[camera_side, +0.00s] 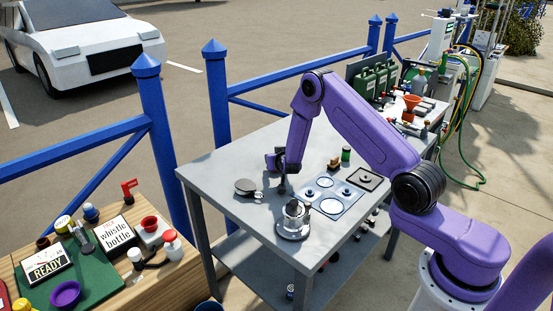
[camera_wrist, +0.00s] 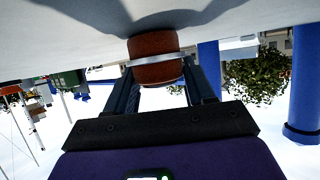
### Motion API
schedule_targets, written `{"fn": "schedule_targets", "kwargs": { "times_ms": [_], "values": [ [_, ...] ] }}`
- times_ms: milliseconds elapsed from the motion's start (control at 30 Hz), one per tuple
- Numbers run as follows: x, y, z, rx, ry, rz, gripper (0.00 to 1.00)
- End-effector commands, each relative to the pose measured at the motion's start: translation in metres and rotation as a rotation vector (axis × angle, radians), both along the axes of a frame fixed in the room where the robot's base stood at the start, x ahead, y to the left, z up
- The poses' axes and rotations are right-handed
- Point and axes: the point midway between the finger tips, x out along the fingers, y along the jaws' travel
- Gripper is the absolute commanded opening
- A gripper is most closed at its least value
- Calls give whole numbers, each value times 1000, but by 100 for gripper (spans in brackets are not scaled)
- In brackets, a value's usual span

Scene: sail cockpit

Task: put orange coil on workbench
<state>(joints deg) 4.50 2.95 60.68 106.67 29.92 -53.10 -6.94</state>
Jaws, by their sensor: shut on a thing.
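The orange coil (camera_wrist: 154,46) is a short orange-brown cylinder with a pale band around it in the wrist view. My gripper (camera_wrist: 158,70) is shut on it, with one dark finger on each side. The grey workbench (camera_side: 222,172) fills the top of the wrist view, which looks upside down. The coil is close to its surface, with a shadow on the top; I cannot tell whether they touch. In the side view my gripper (camera_side: 282,184) is low over the left part of the workbench, and the coil cannot be made out.
A dark grey disc (camera_side: 245,187) lies just left of my gripper. A round metal fixture (camera_side: 293,221) stands in front of it, and a pale blue plate (camera_side: 331,197) lies to the right. The left corner is clear.

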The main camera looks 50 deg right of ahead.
Motion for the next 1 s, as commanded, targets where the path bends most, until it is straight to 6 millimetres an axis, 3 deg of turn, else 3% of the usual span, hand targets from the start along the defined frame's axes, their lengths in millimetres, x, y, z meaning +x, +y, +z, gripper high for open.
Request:
{"fn": "schedule_targets", "kwargs": {
  "times_ms": [167, 200, 267, 667, 1000],
  "values": [
    [0, 0, -2, -1, -1, 0, 18],
    [0, 0, -2, 0, 0, 0, 63],
    [0, 0, -2, 0, 0, 0, 79],
    [-2, 1, 1, 0, 1, 0, 79],
    [-37, 25, 22, -1, 1, 3, 79]
  ]
}}
